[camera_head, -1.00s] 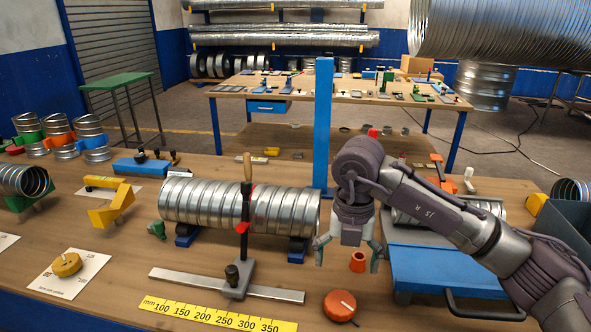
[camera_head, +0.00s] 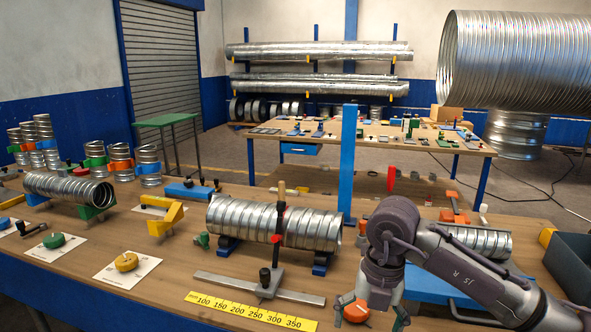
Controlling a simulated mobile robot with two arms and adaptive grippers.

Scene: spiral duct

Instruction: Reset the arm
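My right arm comes in from the right. Its gripper (camera_head: 375,314) hangs near the bottom edge of the head view, fingers pointing down and spread apart. I see nothing held between them, though the tips are near the picture's edge. The left finger overlaps a round orange-red knob (camera_head: 357,312) on the table; I cannot tell whether they touch. The silver spiral duct (camera_head: 255,222) lies on blue supports to the left of the gripper, apart from it. My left gripper is not in view.
A clamp with a wooden handle (camera_head: 276,235) stands in front of the duct, behind a yellow ruler (camera_head: 250,312). A blue post (camera_head: 348,165) rises behind the arm. A blue tray (camera_head: 430,288) and dark bin (camera_head: 570,262) are at the right. Cards and short ducts occupy the left.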

